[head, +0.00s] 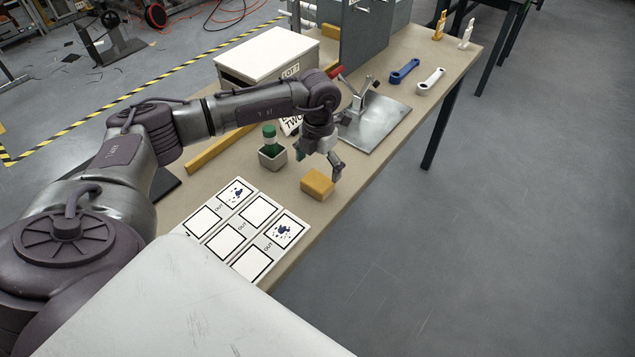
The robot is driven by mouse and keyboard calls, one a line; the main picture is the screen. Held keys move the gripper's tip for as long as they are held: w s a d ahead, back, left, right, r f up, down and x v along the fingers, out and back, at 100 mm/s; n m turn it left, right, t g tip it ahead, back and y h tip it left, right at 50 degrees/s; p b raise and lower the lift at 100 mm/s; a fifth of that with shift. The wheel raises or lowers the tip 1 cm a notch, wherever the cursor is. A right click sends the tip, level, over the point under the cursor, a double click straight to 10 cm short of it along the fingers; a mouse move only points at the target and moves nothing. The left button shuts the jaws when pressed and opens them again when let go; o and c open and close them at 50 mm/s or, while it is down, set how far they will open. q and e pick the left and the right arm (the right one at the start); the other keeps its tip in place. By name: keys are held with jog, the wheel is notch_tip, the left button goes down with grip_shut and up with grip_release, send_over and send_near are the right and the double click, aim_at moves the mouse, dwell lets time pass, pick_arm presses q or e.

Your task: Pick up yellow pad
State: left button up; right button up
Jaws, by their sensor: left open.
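The yellow pad (317,184) is a small orange-yellow block lying flat on the tan workbench (295,225), near its right edge. My left gripper (322,163) reaches in from the left and hangs just above and behind the pad, fingers pointing down. It is open, with one finger seen near the pad's right rear side. Whether a finger touches the pad I cannot tell. My right gripper does not show.
A small grey cup (272,158) with a green-topped item stands left of the gripper. White cards with black squares (242,227) lie in front.

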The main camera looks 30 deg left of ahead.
aim_at(317, 180)
pick_arm(q)
jog(key=f, duration=0.2)
jog(key=f+p, duration=0.1)
jog(key=shift+s+f, duration=0.25)
jog(key=shift+f, duration=0.6)
jog(key=c, duration=0.8)
jog(key=shift+c, duration=0.7)
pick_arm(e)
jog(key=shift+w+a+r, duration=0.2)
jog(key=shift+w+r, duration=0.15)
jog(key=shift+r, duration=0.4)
